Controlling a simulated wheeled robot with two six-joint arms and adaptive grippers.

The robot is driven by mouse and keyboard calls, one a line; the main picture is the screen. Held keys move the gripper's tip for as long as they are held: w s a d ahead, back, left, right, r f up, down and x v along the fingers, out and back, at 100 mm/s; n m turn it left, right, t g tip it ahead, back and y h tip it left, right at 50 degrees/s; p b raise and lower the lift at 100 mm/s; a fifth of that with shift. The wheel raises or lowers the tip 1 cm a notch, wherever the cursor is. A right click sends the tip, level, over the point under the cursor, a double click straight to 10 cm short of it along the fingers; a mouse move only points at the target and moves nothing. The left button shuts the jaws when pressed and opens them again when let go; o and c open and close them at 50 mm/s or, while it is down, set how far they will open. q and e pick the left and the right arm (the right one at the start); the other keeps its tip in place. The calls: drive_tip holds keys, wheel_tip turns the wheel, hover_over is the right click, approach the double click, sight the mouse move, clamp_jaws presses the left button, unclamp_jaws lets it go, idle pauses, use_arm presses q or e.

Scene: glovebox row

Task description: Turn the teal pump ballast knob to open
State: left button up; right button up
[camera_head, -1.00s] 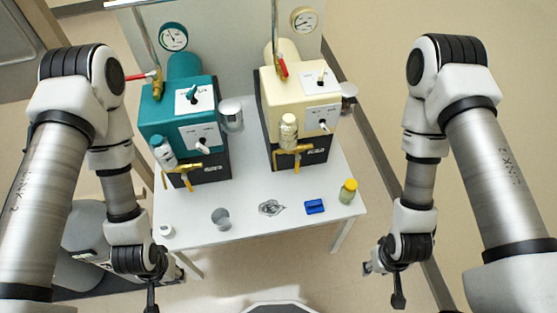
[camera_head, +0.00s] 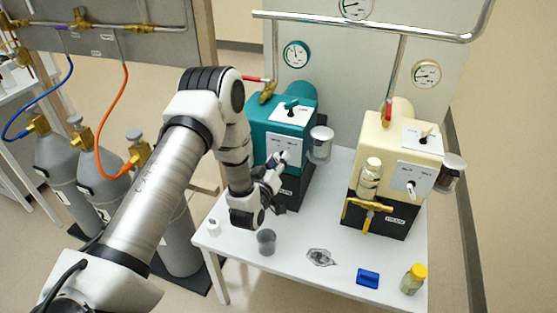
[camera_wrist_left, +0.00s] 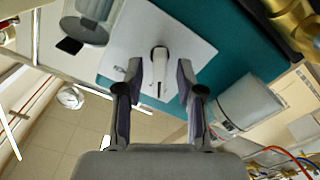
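The teal pump (camera_head: 262,133) stands at the back left of the white table. In the left wrist view, a white knob (camera_wrist_left: 159,57) stands out from a white plate (camera_wrist_left: 185,48) on the teal body (camera_wrist_left: 235,50). My left gripper (camera_wrist_left: 159,78) is open there, its fingertips on either side of the knob's near end, with gaps showing. Whether they touch it I cannot tell. My right gripper is out of view.
A cream pump (camera_head: 397,150) stands to the right. A grey cup (camera_head: 266,241), a blue block (camera_head: 368,278) and a yellow-capped jar (camera_head: 413,279) stand along the table's front. Gas cylinders (camera_head: 100,175) stand at left.

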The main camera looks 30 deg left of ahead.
use_arm(q)
drive_tip(key=shift+w+a, duration=0.1)
drive_tip(key=shift+w, duration=0.15)
clamp_jaws()
drive_tip(key=shift+m, duration=0.4)
drive_tip(key=m, duration=0.2)
drive_tip(key=shift+r+m+p, duration=0.1)
drive_tip(key=shift+m+p, duration=0.2)
drive_tip(key=shift+p, duration=0.05)
drive_tip(key=shift+d+m, duration=0.25)
drive_tip(key=shift+m, duration=0.95)
